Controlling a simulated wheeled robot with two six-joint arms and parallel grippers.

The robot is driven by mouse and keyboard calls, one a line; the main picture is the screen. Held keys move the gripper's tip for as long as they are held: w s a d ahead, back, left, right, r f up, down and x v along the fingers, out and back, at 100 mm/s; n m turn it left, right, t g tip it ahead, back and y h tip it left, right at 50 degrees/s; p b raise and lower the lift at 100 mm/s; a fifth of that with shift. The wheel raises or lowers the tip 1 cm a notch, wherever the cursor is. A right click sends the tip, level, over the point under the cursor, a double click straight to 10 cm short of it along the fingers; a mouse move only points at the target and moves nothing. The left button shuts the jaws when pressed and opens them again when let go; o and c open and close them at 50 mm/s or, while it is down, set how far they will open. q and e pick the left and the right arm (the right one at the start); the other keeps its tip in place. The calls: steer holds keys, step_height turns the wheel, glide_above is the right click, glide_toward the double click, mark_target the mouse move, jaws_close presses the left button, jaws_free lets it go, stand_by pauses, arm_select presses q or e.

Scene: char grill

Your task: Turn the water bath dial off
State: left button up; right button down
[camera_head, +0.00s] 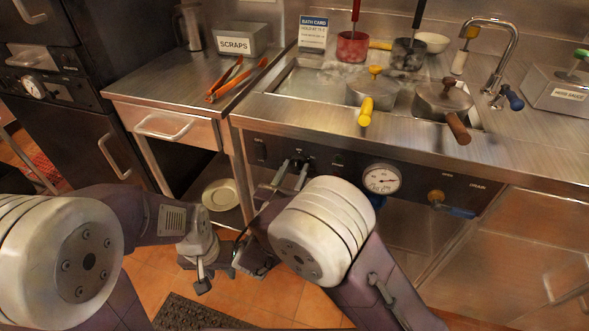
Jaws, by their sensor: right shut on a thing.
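The water bath dial (297,162) is a small dark knob on the black front panel below the water bath (300,82). My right gripper (291,175) has its two metal fingers at this knob, shut on it. The fingers cover part of the knob, so its pointer and setting cannot be read. My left gripper (203,284) hangs low at the left, above the floor and away from the panel. I cannot tell whether its fingers are apart.
A round gauge (381,179) and a blue drain handle (455,211) are right of the dial. Two lidded pots with yellow (366,110) and brown (458,128) handles stand at the bath. Orange tongs (236,80) lie on the left counter. A plate (220,194) sits on the shelf below.

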steer(key=shift+f, duration=0.1)
steer(key=c, duration=1)
jaws_free()
steer(key=shift+o, duration=0.2)
steer(key=shift+s+a, duration=0.2)
steer(key=shift+s, duration=0.2)
steer(key=p+v, duration=0.2)
steer(key=v, duration=0.6)
steer(key=shift+s, duration=0.1)
